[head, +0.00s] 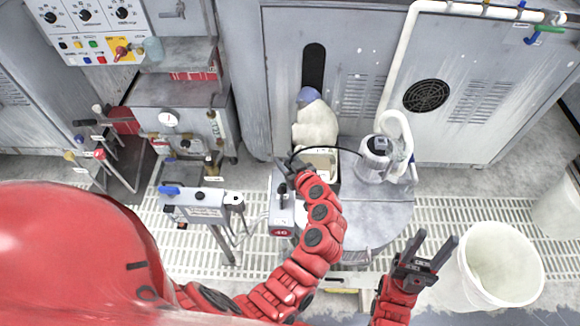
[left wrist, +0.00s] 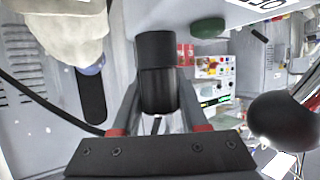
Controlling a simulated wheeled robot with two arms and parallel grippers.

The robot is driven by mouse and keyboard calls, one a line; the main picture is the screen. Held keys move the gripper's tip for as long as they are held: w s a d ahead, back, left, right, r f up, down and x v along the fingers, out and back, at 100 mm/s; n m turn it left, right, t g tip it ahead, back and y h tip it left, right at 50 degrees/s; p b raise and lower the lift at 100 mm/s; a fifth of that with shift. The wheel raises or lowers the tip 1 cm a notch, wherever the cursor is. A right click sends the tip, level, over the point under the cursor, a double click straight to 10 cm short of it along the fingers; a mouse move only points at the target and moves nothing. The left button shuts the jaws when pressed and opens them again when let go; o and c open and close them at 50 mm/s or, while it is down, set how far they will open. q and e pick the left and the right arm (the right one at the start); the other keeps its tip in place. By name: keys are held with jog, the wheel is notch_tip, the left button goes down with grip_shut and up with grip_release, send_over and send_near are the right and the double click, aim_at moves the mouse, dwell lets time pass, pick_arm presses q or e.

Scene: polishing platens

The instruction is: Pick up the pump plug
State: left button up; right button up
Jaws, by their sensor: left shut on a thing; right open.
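My left gripper (head: 287,167) is over the small grey table, beside a cream container. In the left wrist view the left gripper (left wrist: 158,108) is shut on a black cylindrical plug (left wrist: 156,62), which points away from the wrist between the fingers. In the head view the plug is too small and dark to tell from the fingers. A black cable (head: 318,148) arcs from near this gripper to the pump (head: 376,158), a grey and white unit with a white hose on the table's right side. My right gripper (head: 436,240) is open and empty, low at the right.
The grey table (head: 384,213) has bare top in front of the pump. A box marked 46 (head: 282,214) stands at its left front. A white cloth-like bundle (head: 315,125) is behind the container. A white bucket (head: 502,262) stands right of my right gripper. A valve stand (head: 200,208) is at left.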

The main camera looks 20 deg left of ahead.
pick_arm(q)
grip_shut()
